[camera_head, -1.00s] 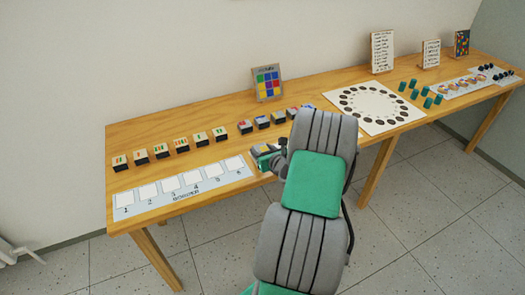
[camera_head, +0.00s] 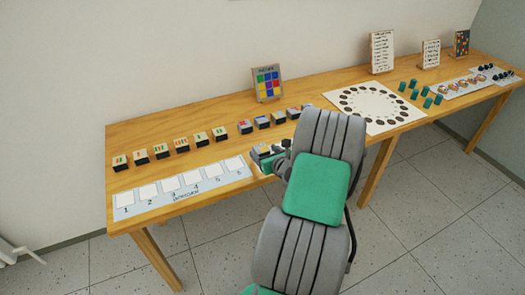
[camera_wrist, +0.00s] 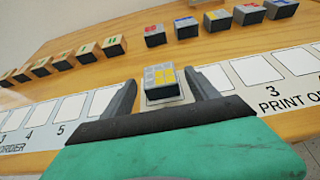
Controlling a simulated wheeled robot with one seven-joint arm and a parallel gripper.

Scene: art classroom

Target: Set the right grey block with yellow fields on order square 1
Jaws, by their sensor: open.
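My gripper (camera_wrist: 162,95) is open, with one finger on each side of a grey block with yellow fields (camera_wrist: 164,78). The block appears to rest upright on the first white square (camera_wrist: 150,101) of the right-hand print order strip (camera_wrist: 240,98); exact contact at its base is hard to see. A gap shows beside the block at the fingers. In the head view my gripper (camera_head: 268,157) is low over the table, beside the left strip's end, and my arm hides most of the right strip. Another grey block with yellow fields (camera_wrist: 217,20) stands in the back row.
Grey blocks with red (camera_wrist: 155,36) and blue (camera_wrist: 187,28) fields stand in the same row. Wooden striped blocks (camera_head: 162,152) stand behind the empty left strip (camera_head: 185,192). A colour chart (camera_head: 268,84) stands at the wall. A white board with dark discs (camera_head: 373,107) lies to the right.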

